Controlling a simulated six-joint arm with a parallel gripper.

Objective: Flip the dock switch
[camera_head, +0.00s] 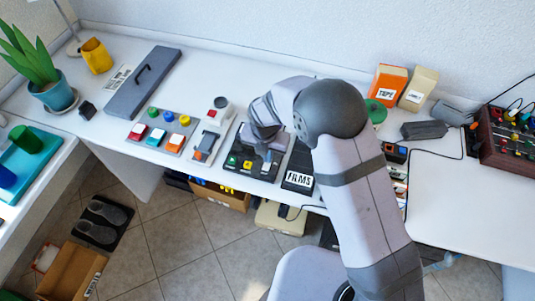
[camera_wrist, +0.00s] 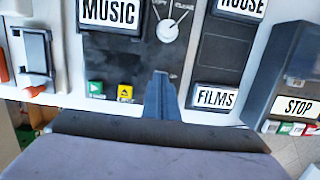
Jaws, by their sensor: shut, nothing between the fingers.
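My gripper (camera_wrist: 161,76) is shut with nothing in it. In the wrist view its narrow fingers point over the dark player panel (camera_wrist: 125,62), below a white knob (camera_wrist: 168,30). In the head view my gripper (camera_head: 269,160) is over the same panel (camera_head: 237,176), partly hidden by my arm. Left of the panel is a white unit with a grey-framed, orange-tipped lever (camera_wrist: 36,55); it also shows in the head view (camera_head: 205,141). I see no readable dock label, so I cannot tell whether this lever is the dock switch. Contact between fingers and panel is unclear.
A green button (camera_wrist: 96,87) and yellow button (camera_wrist: 126,91) sit left of my fingers. A FILMS case (camera_wrist: 214,97) is to their right, a STOP box (camera_wrist: 296,104) further right. A button board (camera_head: 165,130) and long grey box (camera_head: 145,82) lie left on the desk.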

